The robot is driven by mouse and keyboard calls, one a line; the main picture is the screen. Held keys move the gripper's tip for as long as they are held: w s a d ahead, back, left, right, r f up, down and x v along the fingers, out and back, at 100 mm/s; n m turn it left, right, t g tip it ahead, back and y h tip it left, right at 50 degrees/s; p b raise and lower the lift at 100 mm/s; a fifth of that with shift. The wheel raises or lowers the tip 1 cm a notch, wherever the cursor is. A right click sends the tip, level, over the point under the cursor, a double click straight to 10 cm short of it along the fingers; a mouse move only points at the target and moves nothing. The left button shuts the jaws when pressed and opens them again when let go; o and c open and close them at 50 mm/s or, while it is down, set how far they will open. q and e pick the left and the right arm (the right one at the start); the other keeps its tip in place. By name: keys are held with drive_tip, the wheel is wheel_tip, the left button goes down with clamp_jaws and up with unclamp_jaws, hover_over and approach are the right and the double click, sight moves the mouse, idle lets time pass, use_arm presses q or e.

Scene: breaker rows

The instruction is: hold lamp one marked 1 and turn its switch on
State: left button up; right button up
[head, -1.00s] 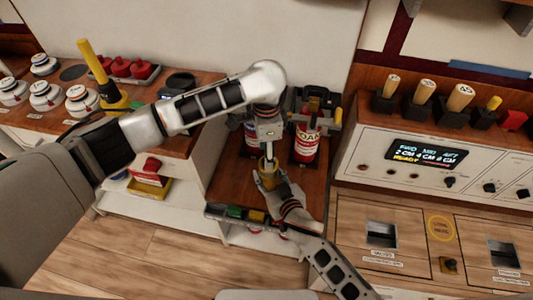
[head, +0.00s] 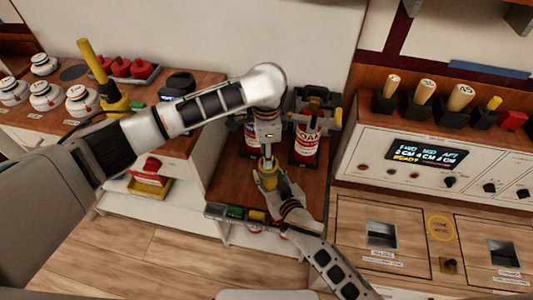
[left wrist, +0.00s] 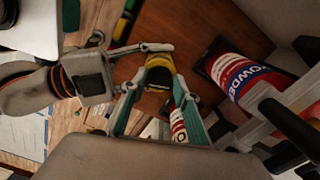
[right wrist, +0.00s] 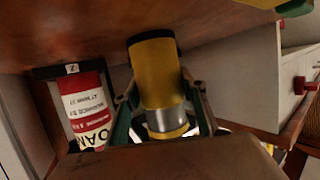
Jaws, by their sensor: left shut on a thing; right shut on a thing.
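The lamp is a yellow cylinder with a black end and a silver band. It is held above the brown shelf, small in the head view (head: 267,178) and clear in the right wrist view (right wrist: 157,80). My right gripper (right wrist: 163,115) is shut around its body. My left gripper (head: 267,160) comes down from above and is shut on its upper end. The lamp also shows between the left fingers in the left wrist view (left wrist: 158,75). The fingers cover parts of it. I cannot make out a number on it or its switch setting.
A red-and-white canister (head: 307,140) stands behind, at the right of the shelf (head: 313,185). Another canister (head: 251,140) is partly hidden by my left arm. A tray with coloured items (head: 240,214) is at the shelf's front edge. A control panel (head: 430,165) stands to the right.

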use_arm(q)
drive_tip(key=m, duration=0.3)
drive_tip(key=shift+w+m, duration=0.1)
drive_tip(key=shift+m, duration=0.3)
drive_tip(key=m, duration=0.4)
drive_tip(key=shift+w+d+m, duration=0.1)
drive_tip(key=shift+m, duration=0.2)
drive_tip(key=m, duration=0.4)
drive_tip(key=shift+w+d+m, duration=0.1)
drive_tip(key=shift+m, duration=0.2)
use_arm(e)
drive_tip(key=shift+f, duration=0.1)
use_arm(q)
drive_tip(key=shift+d+m, duration=0.1)
drive_tip(key=shift+m, duration=2)
drive_tip(key=o, duration=1.1)
drive_tip(key=shift+r, duration=0.1)
